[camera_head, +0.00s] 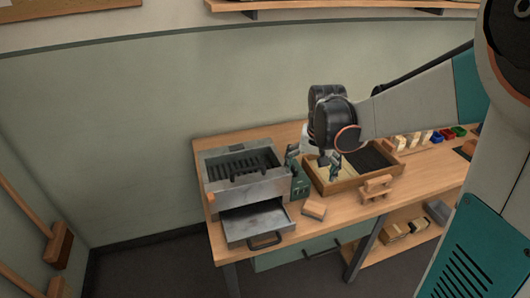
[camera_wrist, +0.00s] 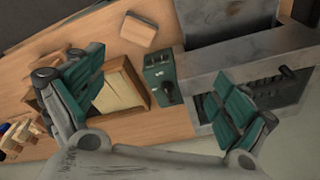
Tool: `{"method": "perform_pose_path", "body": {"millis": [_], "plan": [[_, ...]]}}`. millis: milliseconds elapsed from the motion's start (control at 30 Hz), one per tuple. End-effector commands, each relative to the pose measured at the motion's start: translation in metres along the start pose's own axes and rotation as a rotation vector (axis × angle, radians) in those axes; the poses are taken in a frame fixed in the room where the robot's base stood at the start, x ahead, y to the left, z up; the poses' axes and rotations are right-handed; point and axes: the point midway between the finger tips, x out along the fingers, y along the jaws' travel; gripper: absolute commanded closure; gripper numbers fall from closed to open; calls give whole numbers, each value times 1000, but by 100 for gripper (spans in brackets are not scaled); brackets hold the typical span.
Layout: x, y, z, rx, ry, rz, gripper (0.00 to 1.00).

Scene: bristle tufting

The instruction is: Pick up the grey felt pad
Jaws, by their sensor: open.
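I cannot surely identify the grey felt pad. A grey block-like piece (camera_head: 438,210) lies on the lower shelf at the right in the head view and could be it, but it is too small to tell. My gripper (camera_head: 313,166) is over the bench, between the metal machine and the wooden tray, well away from that grey piece. In the wrist view my gripper (camera_wrist: 160,88) has its teal fingers spread wide, with nothing held between them. A small teal control box (camera_wrist: 160,78) shows below, in the gap between the fingers.
A metal machine (camera_head: 245,170) with a pulled-out drawer (camera_head: 255,222) stands at the bench's left. A wooden tray (camera_head: 345,186) has a pale and a dark compartment. A tan block (camera_head: 314,209) and wooden piece (camera_head: 377,189) lie in front. Coloured bins (camera_head: 437,137) stand at right.

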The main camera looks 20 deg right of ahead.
Motion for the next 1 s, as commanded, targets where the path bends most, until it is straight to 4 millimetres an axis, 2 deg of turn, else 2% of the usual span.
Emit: {"method": "perform_pose_path", "body": {"millis": [33,200,400,633,900,1000], "plan": [[14,5,-10,30,-22,10,6],[57,22,-28,129,-96,44,6],[92,37,-38,204,-151,70,6],[113,42,-37,224,-167,78,6],[162,44,-28,223,-166,77,6],[174,45,-27,223,-166,77,6]]}}
